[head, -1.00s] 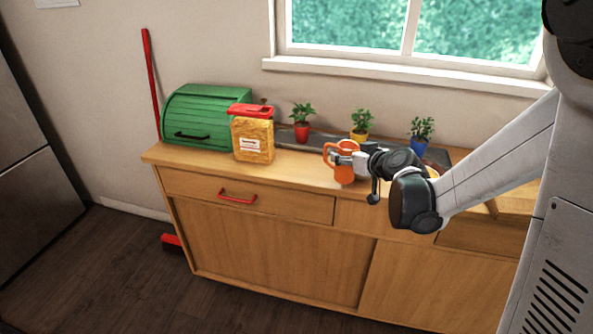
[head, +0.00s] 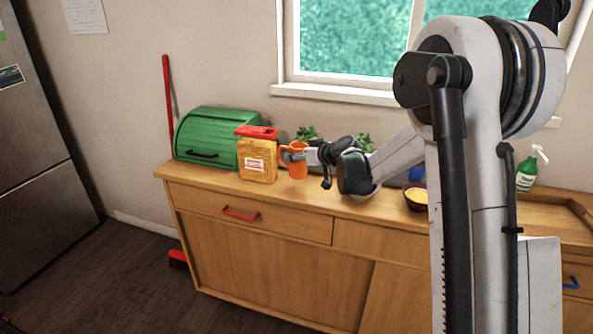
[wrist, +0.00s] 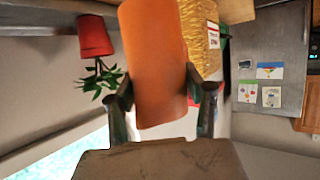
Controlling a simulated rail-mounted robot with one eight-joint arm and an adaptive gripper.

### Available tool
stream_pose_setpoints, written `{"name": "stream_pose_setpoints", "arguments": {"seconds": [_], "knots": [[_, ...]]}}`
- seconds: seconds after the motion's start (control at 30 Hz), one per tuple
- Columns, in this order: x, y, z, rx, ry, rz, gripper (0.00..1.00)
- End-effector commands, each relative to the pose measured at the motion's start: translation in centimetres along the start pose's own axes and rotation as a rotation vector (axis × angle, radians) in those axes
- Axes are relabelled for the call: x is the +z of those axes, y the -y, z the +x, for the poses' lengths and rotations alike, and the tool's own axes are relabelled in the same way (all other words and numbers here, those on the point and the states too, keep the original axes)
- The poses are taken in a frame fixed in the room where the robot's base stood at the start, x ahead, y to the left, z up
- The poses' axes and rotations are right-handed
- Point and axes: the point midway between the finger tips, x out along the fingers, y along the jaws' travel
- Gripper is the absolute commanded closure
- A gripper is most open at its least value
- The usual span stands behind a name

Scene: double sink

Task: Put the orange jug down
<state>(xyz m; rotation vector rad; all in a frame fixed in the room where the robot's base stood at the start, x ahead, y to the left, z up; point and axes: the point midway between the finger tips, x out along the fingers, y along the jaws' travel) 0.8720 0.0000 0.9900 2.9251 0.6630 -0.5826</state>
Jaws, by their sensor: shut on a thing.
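The orange jug (head: 297,163) is held by my gripper (head: 308,156) above the wooden counter, just right of the yellow container with a red lid. In the wrist view the orange jug (wrist: 154,62) sits between the two fingers of my gripper (wrist: 160,92), which are shut on it. Whether the jug's base touches the counter cannot be told from these views.
The yellow container (head: 257,160) stands close to the jug's left, with a green bread box (head: 212,135) behind it. Potted plants (head: 363,142) stand along the back. A brown bowl (head: 416,197) and a green spray bottle (head: 527,172) are to the right. The front counter edge is clear.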

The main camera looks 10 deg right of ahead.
Motion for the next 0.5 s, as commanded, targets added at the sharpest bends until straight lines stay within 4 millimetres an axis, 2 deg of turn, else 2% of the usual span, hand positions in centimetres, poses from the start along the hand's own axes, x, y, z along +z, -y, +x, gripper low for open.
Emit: {"name": "stream_pose_setpoints", "arguments": {"seconds": [0.33,0.5], "knots": [[3.6,0.0,1.5,0.0,0.0,0.001,0.95],[3.9,0.0,1.6,0.001,0.0,0.001,0.95]]}}
